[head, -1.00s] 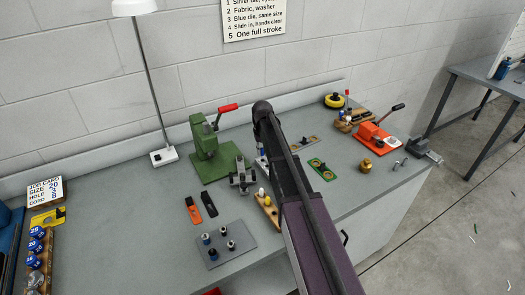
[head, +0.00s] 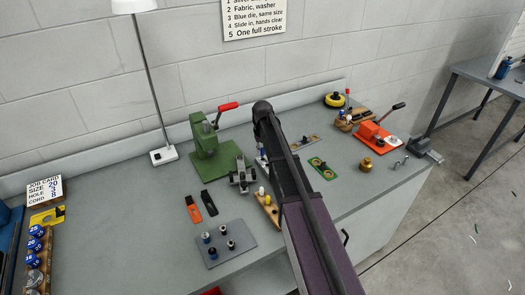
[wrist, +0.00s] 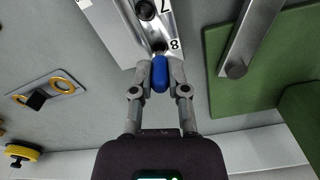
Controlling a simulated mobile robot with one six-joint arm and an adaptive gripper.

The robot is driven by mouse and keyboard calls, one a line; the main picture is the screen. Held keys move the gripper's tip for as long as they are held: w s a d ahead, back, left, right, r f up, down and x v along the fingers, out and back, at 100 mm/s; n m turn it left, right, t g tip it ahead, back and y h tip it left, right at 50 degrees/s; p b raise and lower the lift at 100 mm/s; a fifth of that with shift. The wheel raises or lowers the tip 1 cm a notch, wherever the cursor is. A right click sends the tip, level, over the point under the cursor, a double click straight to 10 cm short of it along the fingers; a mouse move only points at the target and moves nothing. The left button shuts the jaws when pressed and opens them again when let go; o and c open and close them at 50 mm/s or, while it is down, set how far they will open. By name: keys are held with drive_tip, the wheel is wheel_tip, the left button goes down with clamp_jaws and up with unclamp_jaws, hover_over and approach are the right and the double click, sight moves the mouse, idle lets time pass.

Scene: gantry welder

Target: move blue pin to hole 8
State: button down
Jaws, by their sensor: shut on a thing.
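In the wrist view my gripper (wrist: 160,76) is shut on the blue pin (wrist: 160,75), with one finger on each side of it. The far end of the pin is beside hole 8 (wrist: 160,46), a dark opening by the printed 8 on a pale metal strip (wrist: 127,28). Hole 7 (wrist: 146,10) lies farther along the strip. I cannot tell whether the pin's tip touches the strip or is above it.
A green press (head: 207,150) stands behind the strip's area. A grey plate with several small dies (head: 240,255) lies at the front. An orange press (head: 372,134) stands to the right. A wooden holder (head: 268,212) with white and yellow pieces is beside my arm.

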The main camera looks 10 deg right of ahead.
drive_tip(key=shift+f+b, duration=1.15)
drive_tip(key=shift+f, duration=0.05)
idle(0.6)
drive_tip(key=c, duration=0.5)
unclamp_jaws()
drive_tip(key=shift+c, duration=0.2)
drive_tip(key=shift+r, duration=0.1)
